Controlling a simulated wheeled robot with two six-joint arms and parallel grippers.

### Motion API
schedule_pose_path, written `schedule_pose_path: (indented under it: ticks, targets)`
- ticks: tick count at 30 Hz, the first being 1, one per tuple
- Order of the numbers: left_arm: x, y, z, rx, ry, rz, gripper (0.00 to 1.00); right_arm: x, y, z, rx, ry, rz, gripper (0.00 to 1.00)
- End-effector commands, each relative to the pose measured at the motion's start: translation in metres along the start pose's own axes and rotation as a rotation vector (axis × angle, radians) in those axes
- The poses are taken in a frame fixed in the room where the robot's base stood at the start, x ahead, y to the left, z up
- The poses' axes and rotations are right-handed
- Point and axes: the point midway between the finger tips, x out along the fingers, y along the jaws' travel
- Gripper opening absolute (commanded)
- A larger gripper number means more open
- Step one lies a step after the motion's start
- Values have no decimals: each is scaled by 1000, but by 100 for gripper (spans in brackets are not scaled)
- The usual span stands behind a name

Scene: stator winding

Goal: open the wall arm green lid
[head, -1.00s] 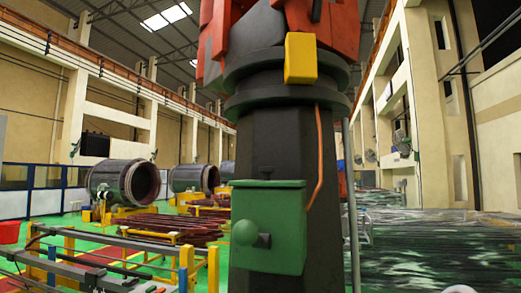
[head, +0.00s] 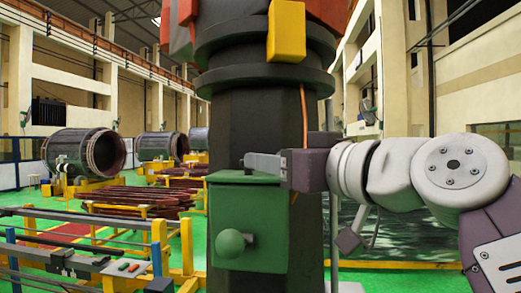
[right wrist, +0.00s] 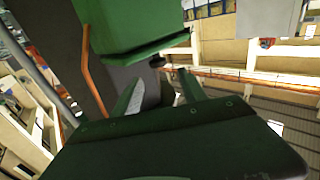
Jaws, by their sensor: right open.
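The green box (head: 247,215) is fixed to the front of a dark column, with a green round knob (head: 231,243) on its front. Its green lid (head: 245,178) lies shut along the top. My right gripper (head: 262,162) reaches in from the right with its fingers just above the lid; whether they touch it I cannot tell. In the right wrist view the green box (right wrist: 130,25) is at the top, beyond the two parted fingers of the right gripper (right wrist: 158,90). Nothing shows between them. My left gripper is not in view.
The dark column (head: 255,120) stands behind the box, with a yellow block (head: 286,30) above and an orange cable (head: 304,115) down its side. Yellow racks (head: 170,245) with bars stand at the left. Large cylinders (head: 85,153) are farther back.

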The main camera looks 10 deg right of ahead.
Motion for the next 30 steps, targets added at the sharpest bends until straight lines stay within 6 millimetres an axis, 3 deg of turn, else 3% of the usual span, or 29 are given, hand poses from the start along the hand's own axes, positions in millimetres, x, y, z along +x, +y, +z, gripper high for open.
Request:
schedule_pose_path:
  ticks: [1, 6, 16, 22, 30]
  targets:
    - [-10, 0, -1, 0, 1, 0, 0, 11, -1, -3, 4, -6, -7, 50]
    - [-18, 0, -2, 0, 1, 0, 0, 32, 0, -1, 3, -4, -2, 50]
    - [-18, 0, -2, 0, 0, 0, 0, 37, 1, 1, 1, -2, 1, 50]
    - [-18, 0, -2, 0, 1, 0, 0, 38, 1, 1, 2, -3, 1, 0]
    - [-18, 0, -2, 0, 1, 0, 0, 38, 1, 3, 3, -7, 0, 0]
